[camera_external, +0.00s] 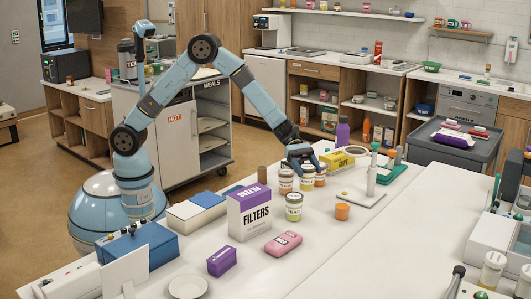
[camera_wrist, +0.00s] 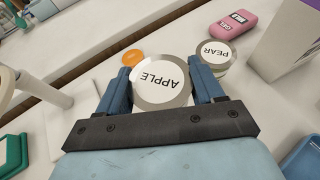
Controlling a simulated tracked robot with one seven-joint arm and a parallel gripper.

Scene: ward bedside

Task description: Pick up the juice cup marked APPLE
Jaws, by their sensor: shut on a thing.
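The juice cup marked APPLE (camera_wrist: 160,82) is between the two fingers of my gripper (camera_wrist: 160,88) in the wrist view, with its round white lid facing the camera. In the external view my gripper (camera_external: 307,164) points down and is shut on this cup (camera_external: 307,181), among several similar jars. I cannot tell whether its base is off the table. A cup marked PEAR (camera_wrist: 215,53) stands just beyond the right finger; it also shows in the external view (camera_external: 293,207).
A FILTERS box (camera_external: 249,212), a pink GEL pack (camera_external: 283,243) and a purple box (camera_external: 222,261) are nearer the camera. The white table is clear at front right.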

